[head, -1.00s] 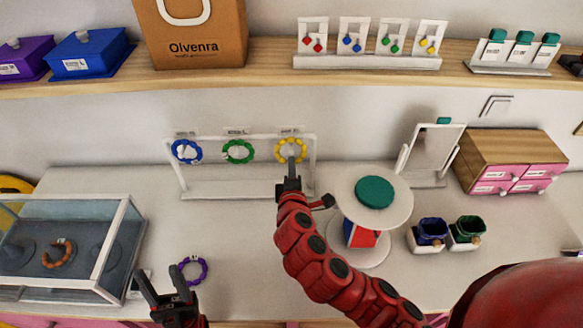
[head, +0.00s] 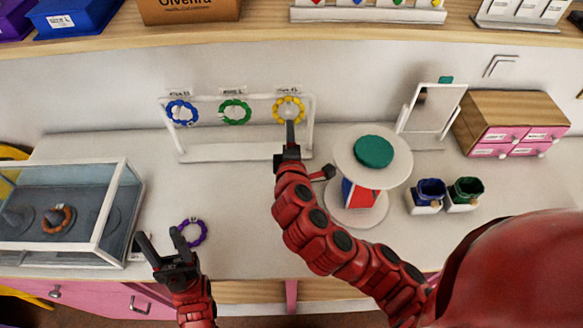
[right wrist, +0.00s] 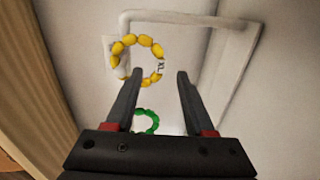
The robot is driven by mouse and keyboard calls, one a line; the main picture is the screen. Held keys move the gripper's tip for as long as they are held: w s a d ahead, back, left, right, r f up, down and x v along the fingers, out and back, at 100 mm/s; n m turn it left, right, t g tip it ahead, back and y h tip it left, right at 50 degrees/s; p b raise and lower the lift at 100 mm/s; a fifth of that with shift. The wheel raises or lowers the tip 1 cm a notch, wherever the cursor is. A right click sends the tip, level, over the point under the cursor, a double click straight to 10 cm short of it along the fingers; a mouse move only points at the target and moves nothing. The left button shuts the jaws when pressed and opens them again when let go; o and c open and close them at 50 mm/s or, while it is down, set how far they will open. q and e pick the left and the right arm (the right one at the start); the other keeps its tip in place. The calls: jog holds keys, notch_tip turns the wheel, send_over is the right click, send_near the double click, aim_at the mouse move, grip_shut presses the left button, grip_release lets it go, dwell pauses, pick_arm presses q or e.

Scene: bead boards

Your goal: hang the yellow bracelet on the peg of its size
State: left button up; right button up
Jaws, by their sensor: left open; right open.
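The yellow bracelet (head: 289,97) hangs at the right end of a white rack (head: 311,135), under a small size label. It also shows in the right wrist view (right wrist: 117,49), with an "XL" tag. My right gripper (head: 290,125) is open just below and in front of it, its fingers apart. In the right wrist view (right wrist: 154,78) the bracelet is beyond the fingertips, and nothing is between the fingers. A green bracelet (head: 235,121) and a blue bracelet (head: 183,122) hang on the same rack, to the left. My left gripper (head: 160,245) is open and empty at the lower left.
A purple bracelet (head: 205,234) lies on the counter beside my left gripper. A glass case (head: 125,205) stands at the left. A round stand with a green disc (head: 374,150) is right of the rack. A mirror (head: 434,105) and pink drawers (head: 508,137) are further right.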

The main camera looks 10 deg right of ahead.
jog(key=p+v, duration=0.9)
jog(key=v, duration=0.5)
